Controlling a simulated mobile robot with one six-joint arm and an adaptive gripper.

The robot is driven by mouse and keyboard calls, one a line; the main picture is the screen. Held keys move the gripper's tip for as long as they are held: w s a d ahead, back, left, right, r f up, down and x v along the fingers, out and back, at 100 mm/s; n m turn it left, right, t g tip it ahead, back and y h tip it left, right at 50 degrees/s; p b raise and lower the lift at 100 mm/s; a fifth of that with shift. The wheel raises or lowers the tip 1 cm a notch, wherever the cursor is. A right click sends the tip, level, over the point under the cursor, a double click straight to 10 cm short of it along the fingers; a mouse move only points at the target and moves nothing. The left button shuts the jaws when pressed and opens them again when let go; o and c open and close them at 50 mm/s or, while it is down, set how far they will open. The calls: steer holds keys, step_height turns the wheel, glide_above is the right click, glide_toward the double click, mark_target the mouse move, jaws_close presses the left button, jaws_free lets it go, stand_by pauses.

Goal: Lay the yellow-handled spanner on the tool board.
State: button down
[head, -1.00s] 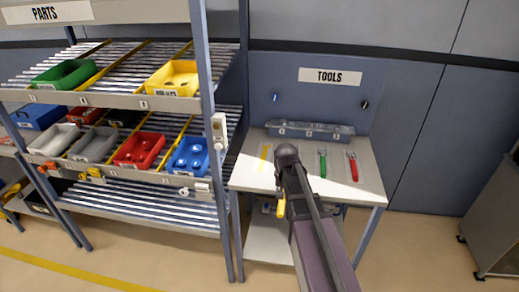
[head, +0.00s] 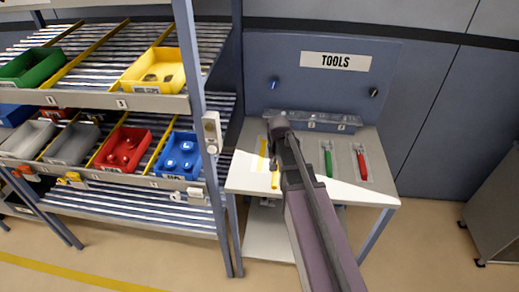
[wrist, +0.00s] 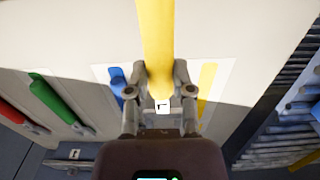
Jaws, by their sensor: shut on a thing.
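My gripper (wrist: 160,80) is shut on the yellow-handled spanner (wrist: 156,35), whose handle runs up out of the wrist view; its metal end is mostly hidden between the fingers. In the head view the yellow handle (head: 275,180) shows just below my wrist, over the front part of the pale table top. I cannot tell whether the spanner touches the board.
The parts rack's post (head: 203,100) is close to the table's left side.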

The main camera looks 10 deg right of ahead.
steer(key=shift+w+a, duration=0.1)
stand_by(0.3)
steer(key=b, duration=0.1)
glide_above(262, 154)
steer(key=s, duration=0.1)
steer(key=shift+s+f, duration=0.1)
steer(key=shift+f, duration=0.55)
steer(key=shift+w+b, duration=0.3)
steer(key=shift+w, duration=0.3)
steer(key=shift+f+b, duration=1.75)
steer(key=shift+f, duration=0.05)
steer(key=shift+f, duration=0.15)
steer(key=shift+c, duration=2.4)
jaws_free()
